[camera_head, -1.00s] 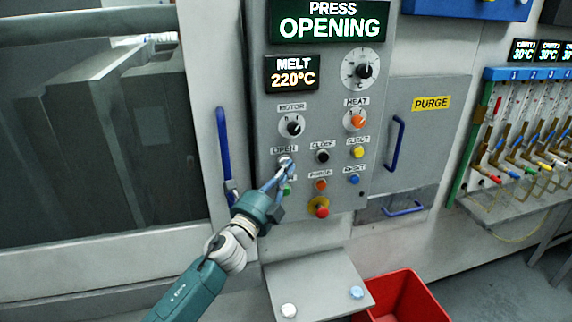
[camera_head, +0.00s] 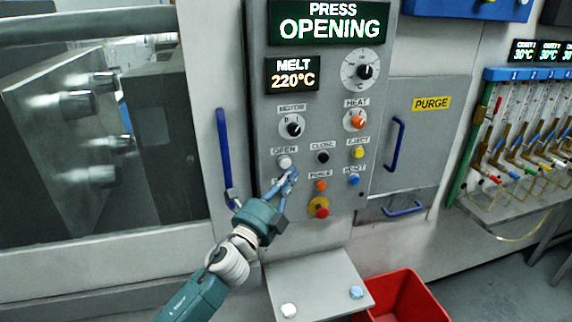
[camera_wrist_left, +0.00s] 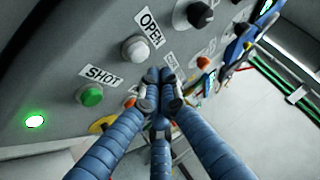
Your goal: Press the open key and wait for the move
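The white OPEN key (camera_head: 285,162) sits on the grey control panel (camera_head: 340,95), below the motor knob. In the left wrist view the key (camera_wrist_left: 135,48) shows whole beside its OPEN label. My left gripper (camera_head: 291,174) is just below and right of the key, apart from it. Its blue fingers (camera_wrist_left: 159,80) are drawn together at the tips with nothing seen between them. The display (camera_head: 330,24) reads PRESS OPENING. Behind the window at left, the mould platen (camera_head: 75,105) with its round bars stands in view. My right gripper does not show.
The CLOSE key (camera_head: 323,157), the green SHOT key (camera_wrist_left: 91,96) and a red emergency button (camera_head: 319,207) are near the fingers. A blue door handle (camera_head: 224,150) is left of the panel. A shelf (camera_head: 318,285) and red bin (camera_head: 405,298) are below.

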